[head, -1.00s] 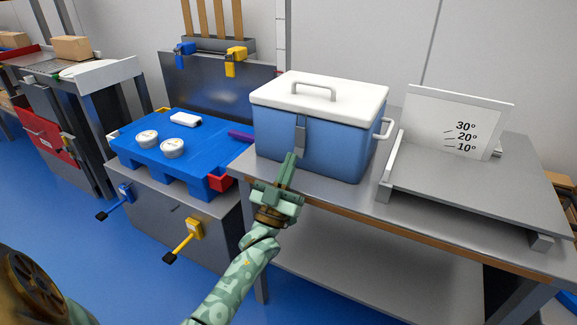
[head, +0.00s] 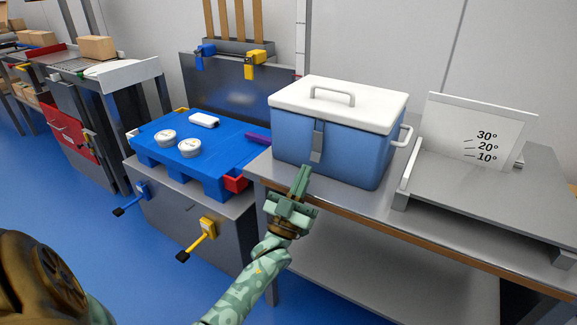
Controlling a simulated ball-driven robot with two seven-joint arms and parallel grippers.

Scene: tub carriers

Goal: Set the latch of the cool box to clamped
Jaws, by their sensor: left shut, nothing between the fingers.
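The cool box (head: 345,152), blue with a white lid (head: 338,104) and a grey lid handle, stands on the grey bench. The lid lies closed on it. Its latch (head: 317,143) is a grey strap hanging down the front face from the lid's edge. Whether it is clamped I cannot tell. My green left gripper (head: 304,173) is shut and empty. Its fingertips are just below and left of the latch's lower end, seemingly apart from it. My right gripper is not in view.
The bench (head: 400,215) has a wooden front edge. Right of the box stands a ramp (head: 480,200) with a white angle board (head: 480,135). On the left, a blue platform (head: 215,150) carries two white tubs. Yellow (head: 207,228) and blue (head: 140,190) levers stick out below it.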

